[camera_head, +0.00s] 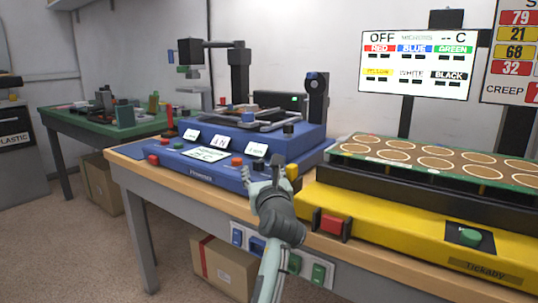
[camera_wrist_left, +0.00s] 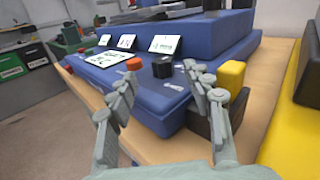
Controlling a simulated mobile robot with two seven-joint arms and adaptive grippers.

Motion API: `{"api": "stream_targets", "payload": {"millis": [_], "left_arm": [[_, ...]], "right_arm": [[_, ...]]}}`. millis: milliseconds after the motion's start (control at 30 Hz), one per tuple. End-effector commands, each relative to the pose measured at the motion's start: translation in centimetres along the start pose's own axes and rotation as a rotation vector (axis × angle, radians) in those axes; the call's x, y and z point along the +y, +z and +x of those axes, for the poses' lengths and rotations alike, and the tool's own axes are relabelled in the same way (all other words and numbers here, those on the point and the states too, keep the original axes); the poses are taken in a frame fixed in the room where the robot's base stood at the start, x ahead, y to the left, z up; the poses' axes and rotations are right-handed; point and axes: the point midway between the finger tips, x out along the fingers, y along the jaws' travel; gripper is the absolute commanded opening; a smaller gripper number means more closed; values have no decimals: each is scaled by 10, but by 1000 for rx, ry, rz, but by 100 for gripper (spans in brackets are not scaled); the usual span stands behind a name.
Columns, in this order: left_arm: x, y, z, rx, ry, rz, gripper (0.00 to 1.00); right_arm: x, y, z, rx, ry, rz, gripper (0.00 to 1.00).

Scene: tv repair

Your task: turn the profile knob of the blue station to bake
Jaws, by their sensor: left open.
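The blue station (camera_head: 215,173) stands on the wooden workbench, with small white display cards and several knobs and buttons. A black knob (camera_head: 258,164) sits at its front right corner; it also shows in the left wrist view (camera_wrist_left: 162,68), beside a red-orange button (camera_wrist_left: 134,63). I cannot read which knob is the profile knob or where it points. My left gripper (camera_head: 277,172) is at the front right edge of the station, close to the black knob. In the left wrist view its fingers (camera_wrist_left: 158,80) are spread and empty, with the knob beyond and between them. My right gripper is not in view.
A yellow station (camera_head: 400,215) with a board of round pads stands close on the right, with a red block (camera_head: 331,224) at its front. A yellow block (camera_wrist_left: 231,75) is near the right finger. A cardboard box (camera_head: 222,268) is under the bench.

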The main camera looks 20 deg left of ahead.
Motion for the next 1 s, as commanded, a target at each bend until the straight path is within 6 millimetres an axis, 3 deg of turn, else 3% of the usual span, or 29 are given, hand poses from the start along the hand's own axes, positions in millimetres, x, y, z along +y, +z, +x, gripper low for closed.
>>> {"api": "stream_targets", "payload": {"millis": [167,633,1000], "left_arm": [[0,0,1,11,5,70,51],[0,-1,67,10,4,74,51],[0,-2,74,11,3,73,51]], "right_arm": [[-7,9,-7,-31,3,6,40],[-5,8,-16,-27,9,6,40],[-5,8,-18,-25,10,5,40]]}}
